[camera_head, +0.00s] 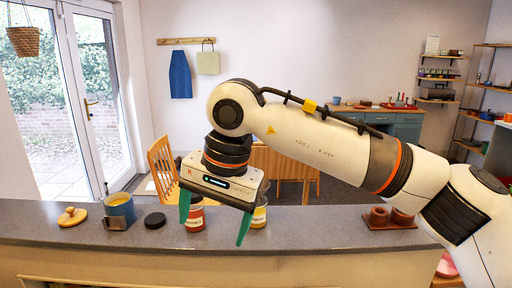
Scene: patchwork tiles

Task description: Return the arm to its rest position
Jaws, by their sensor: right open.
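My right arm reaches in from the right across the view, above the grey counter (330,222). My right gripper (214,222) is open, its two green fingers spread and pointing down. Nothing is visible held between them. The gripper partly hides both jars. I cannot tell how far the fingers are from them. My left gripper is not in view.
On the counter's left are a wooden lid (72,216), a blue pot (119,209) and a black disc (155,220). A brown tray with cups (389,220) stands right, below my forearm. The counter between the yellow jar and this tray looks clear. Wooden chairs (162,165) stand behind.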

